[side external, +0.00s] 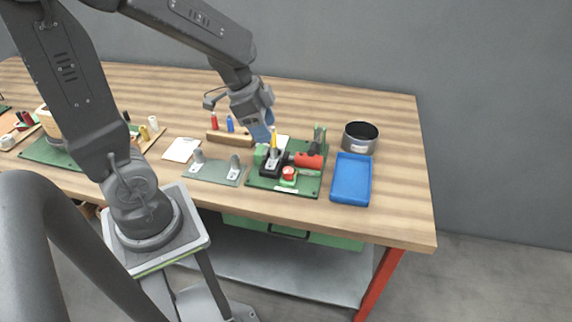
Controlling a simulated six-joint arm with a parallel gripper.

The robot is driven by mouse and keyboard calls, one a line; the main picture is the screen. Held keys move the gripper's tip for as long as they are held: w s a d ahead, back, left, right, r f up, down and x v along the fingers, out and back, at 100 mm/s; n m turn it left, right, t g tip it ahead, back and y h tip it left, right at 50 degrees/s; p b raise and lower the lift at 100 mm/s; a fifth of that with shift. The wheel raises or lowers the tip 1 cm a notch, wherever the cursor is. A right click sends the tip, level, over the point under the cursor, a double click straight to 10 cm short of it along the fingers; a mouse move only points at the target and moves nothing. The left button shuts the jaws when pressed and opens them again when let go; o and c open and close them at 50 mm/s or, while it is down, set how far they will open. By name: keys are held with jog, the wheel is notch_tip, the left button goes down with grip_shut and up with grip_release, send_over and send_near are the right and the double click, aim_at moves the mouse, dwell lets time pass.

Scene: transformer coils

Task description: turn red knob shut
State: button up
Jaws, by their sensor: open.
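A small round red knob (289,172) sits on a green block near the front of the green board (257,184). A larger red cylinder (308,160) lies behind it and to its right. My gripper (264,134), with blue fingers, points down above the back left part of the board. It is open and stands apart from the red knob, up and to its left. The gap between the fingers is too small to see clearly.
A blue tray (351,180) and a dark round pot (360,138) stand right of the board. A grey plate with two metal brackets (215,171) lies to its left. The table's right back is clear.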

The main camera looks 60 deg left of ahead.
aim_at(288, 170)
jog(key=shift+n, duration=0.4)
jog(key=x, duration=1.3)
jog(key=shift+w+d+f, duration=0.1)
jog(key=shift+f, duration=0.25)
